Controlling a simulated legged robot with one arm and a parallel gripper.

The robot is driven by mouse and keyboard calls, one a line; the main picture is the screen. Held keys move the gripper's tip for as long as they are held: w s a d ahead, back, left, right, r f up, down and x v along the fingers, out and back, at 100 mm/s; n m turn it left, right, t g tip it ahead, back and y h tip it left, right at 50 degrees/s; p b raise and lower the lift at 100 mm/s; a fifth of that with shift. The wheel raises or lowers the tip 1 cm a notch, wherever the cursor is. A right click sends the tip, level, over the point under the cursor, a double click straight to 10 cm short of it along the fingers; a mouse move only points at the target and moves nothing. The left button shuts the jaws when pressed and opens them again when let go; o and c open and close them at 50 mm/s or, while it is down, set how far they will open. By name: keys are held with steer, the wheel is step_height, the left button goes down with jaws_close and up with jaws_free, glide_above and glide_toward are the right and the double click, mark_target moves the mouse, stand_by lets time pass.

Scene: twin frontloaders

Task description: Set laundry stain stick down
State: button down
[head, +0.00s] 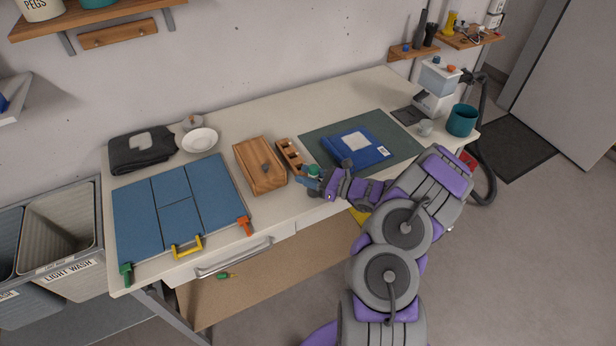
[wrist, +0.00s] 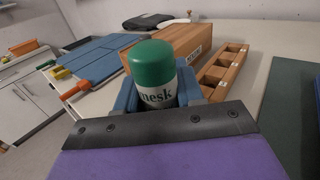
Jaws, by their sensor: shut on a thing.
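The laundry stain stick (wrist: 152,78) is a white cylinder with a green cap and dark lettering, upright in the wrist view. My gripper (wrist: 150,100) is shut on it, with blue jaw pads on both sides. Its lower part is hidden behind the gripper's dark plate. In the head view the stick's green cap (head: 314,171) shows small at my gripper (head: 312,182), near the table's front edge. I cannot tell whether its base touches anything. The cream table (head: 285,110) lies under and beyond the gripper.
A wooden box (head: 262,170) and a slotted wooden tray (head: 289,155) stand left of the gripper. A blue folding board (head: 135,220) lies farther left. A green mat (head: 392,140) with a blue packet (head: 360,150) lies right. Bare table shows behind the box.

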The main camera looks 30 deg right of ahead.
steer(key=c, duration=1)
jaws_free()
steer(key=shift+d+f, duration=0.2)
steer(key=shift+f, duration=0.2)
steer(key=shift+c, duration=0.2)
steer(key=shift+o, duration=0.9)
steer(key=shift+w+d, duration=0.1)
steer(key=shift+w, duration=0.1)
steer(key=shift+o, duration=0.8)
steer(key=shift+d+r, duration=0.1)
steer(key=shift+d, duration=0.05)
steer(key=shift+s, duration=0.15)
